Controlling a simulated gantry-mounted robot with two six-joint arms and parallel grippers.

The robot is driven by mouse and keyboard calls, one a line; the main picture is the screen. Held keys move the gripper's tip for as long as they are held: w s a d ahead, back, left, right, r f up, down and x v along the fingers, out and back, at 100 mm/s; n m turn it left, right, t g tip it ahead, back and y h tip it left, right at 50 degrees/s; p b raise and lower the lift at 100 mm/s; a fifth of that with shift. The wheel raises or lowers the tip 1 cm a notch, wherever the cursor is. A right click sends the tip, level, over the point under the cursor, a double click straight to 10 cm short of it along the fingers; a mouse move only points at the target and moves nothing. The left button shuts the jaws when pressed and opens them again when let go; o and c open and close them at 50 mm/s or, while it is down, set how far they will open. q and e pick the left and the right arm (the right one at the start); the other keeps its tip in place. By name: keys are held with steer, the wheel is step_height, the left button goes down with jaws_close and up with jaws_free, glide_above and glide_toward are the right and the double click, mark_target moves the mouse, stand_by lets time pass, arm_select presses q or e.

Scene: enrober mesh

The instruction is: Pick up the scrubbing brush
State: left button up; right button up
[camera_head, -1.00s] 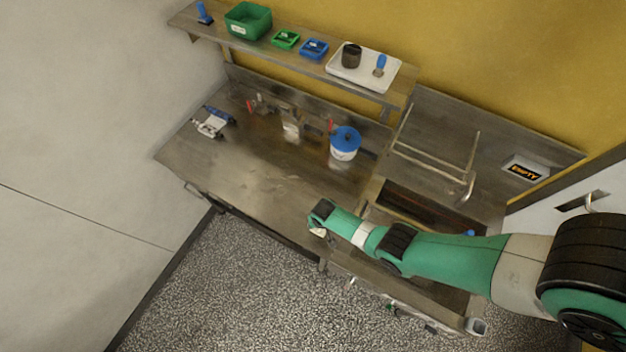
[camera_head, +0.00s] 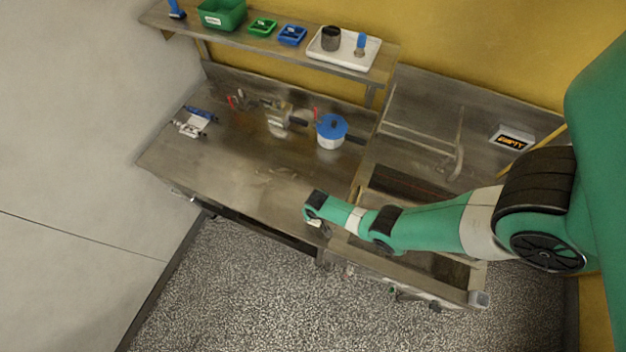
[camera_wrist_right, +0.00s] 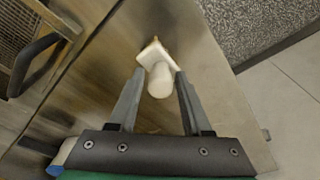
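A white tool (camera_wrist_right: 160,80) with a thick rounded handle and a flat, wider head lies on the steel bench in the right wrist view. My right gripper (camera_wrist_right: 159,82) is open, with one finger on each side of the handle and a gap showing. In the head view the right gripper (camera_head: 312,222) is low over the bench's front edge, and a small white bit shows beneath it. My left gripper is not in view.
The steel bench (camera_head: 230,165) holds a blue-lidded white tub (camera_head: 331,132) and a white-and-blue item (camera_head: 194,122). A shelf behind carries a green bin (camera_head: 222,14) and a white tray (camera_head: 322,52) with a blue-handled tool (camera_head: 360,43). The bench's left middle is clear.

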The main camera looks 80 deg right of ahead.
jaws_close()
